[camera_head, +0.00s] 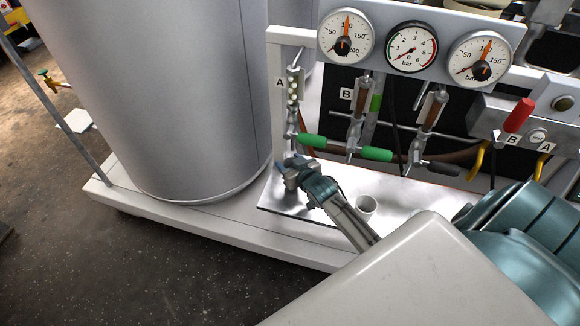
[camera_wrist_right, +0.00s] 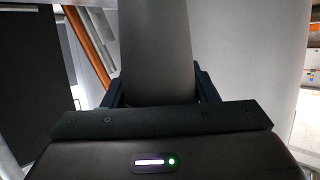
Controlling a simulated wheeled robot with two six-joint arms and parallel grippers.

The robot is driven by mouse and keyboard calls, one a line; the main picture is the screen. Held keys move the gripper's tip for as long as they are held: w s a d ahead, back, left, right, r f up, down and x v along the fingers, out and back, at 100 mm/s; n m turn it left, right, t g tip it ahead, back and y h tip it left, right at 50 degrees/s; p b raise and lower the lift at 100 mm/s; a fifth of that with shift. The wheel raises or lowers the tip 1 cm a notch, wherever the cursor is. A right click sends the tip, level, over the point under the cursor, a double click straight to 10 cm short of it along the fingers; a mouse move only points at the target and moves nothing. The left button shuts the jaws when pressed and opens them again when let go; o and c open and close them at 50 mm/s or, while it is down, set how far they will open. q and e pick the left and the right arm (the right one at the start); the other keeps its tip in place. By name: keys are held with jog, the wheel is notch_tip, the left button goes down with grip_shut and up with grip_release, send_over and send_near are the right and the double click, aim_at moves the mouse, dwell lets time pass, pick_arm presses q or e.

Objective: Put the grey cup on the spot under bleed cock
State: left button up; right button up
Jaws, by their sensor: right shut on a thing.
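My right gripper (camera_head: 284,175) is over the left end of the metal plate (camera_head: 285,198), in front of the gauge panel. It is shut on a grey cup (camera_wrist_right: 157,50), which fills the space between the fingers in the right wrist view. In the head view the gripper mostly hides this cup. A brass cock with a green handle (camera_head: 47,80) is at the far left, beyond the large drum; I cannot tell if it is the bleed cock. A pale flat patch (camera_head: 78,121) lies below it. My left gripper is out of view.
The large grey drum (camera_head: 160,90) stands on a white base (camera_head: 150,215). Valves with green handles (camera_head: 312,140) hang close above the gripper, below round gauges (camera_head: 345,36).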

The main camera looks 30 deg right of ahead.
jog(key=shift+f, duration=0.95)
jog(key=o, duration=0.9)
jog(key=shift+f, duration=0.1)
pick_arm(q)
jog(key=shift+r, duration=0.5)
pick_arm(e)
jog(key=shift+o, duration=0.2)
